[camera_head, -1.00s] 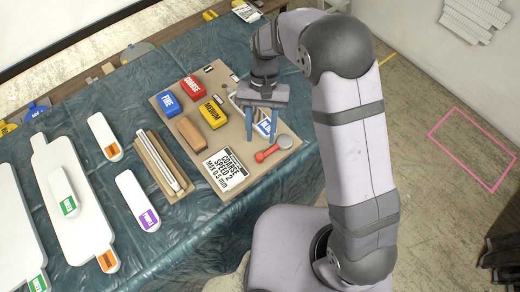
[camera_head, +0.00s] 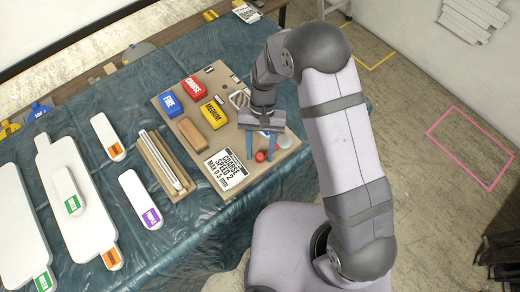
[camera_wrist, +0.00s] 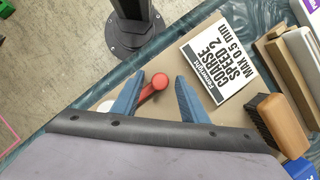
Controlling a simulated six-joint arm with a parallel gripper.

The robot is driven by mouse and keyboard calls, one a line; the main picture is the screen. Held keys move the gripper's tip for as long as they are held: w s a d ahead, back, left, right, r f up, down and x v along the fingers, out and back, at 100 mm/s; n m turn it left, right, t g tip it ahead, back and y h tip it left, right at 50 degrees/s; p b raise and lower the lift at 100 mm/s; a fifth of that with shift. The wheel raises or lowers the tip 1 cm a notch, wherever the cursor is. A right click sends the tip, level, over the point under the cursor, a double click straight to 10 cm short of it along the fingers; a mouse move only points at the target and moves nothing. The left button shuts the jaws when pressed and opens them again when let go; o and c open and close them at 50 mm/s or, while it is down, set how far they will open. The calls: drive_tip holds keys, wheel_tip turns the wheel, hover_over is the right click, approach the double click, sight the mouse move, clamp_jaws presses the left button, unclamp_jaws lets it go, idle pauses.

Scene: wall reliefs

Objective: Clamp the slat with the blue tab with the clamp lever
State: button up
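The red clamp lever (camera_head: 260,156) lies on the tan board at its near right corner. In the wrist view the lever (camera_wrist: 145,91) has a round red knob and a red arm. My gripper (camera_head: 262,160) points down over it, open, with its blue fingers on either side of the knob; I cannot tell whether they touch it. No slat with a clear blue tab shows. The white slats in view have orange (camera_head: 116,151), purple (camera_head: 151,218) and green (camera_head: 72,205) tabs. My gripper hides part of the board behind the lever.
The tan board (camera_head: 213,143) bears blue (camera_head: 170,104), red (camera_head: 193,88) and yellow (camera_head: 213,114) blocks, a wooden brush (camera_head: 192,133) and a printed card (camera_head: 227,171). A wooden holder (camera_head: 151,166) with pale strips stands left of it. A pink outline marks the floor at right.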

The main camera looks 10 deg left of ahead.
clamp_jaws()
